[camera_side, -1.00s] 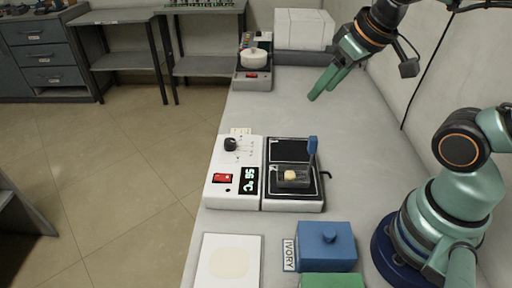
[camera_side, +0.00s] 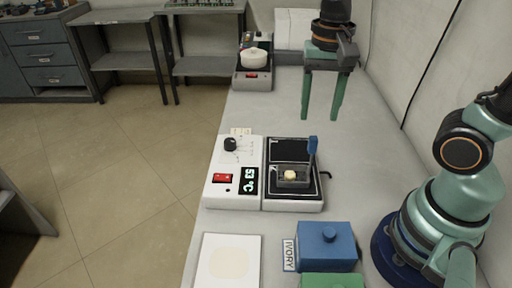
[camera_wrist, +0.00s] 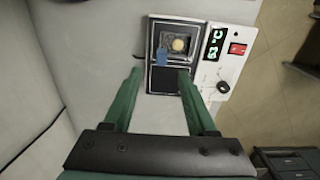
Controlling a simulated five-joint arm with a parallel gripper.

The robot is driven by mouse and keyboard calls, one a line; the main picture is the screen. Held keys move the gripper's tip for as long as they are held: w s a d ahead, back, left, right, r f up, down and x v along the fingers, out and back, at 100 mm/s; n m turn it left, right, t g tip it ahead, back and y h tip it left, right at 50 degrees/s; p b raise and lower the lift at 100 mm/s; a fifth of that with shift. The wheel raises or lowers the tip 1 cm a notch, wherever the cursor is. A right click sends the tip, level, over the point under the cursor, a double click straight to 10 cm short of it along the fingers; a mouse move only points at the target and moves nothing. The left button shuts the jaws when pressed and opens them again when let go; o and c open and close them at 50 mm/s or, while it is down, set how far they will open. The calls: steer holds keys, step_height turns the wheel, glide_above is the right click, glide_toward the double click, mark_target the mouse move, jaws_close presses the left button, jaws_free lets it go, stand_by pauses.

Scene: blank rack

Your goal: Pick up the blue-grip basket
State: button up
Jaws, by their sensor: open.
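The basket (camera_side: 290,181) is a small see-through box with a pale yellow piece (camera_side: 290,174) in it. It sits in the front opening of the black-topped bath unit (camera_side: 294,203). Its upright blue grip (camera_side: 312,147) rises at the right side. In the wrist view the blue grip (camera_wrist: 162,56) shows beside the basket (camera_wrist: 178,35), ahead of my fingertips. My gripper (camera_side: 320,115) is open and empty, pointing down above the bench, behind the bath unit in the side view. Its two green fingers (camera_wrist: 160,74) are spread apart.
A white control box (camera_side: 221,190) with a knob, red switch and green temperature display adjoins the bath. A blue lidded box (camera_side: 326,246), green block (camera_side: 332,281) and white plate (camera_side: 229,262) lie in front. Another device (camera_side: 254,75) stands at the back. Bench right of the bath is clear.

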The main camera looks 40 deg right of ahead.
mark_target(314, 138)
steer(key=f, duration=0.8)
steer(key=shift+a+f, duration=0.1)
steer(key=shift+a, duration=0.1)
jaws_close()
stand_by(1.3)
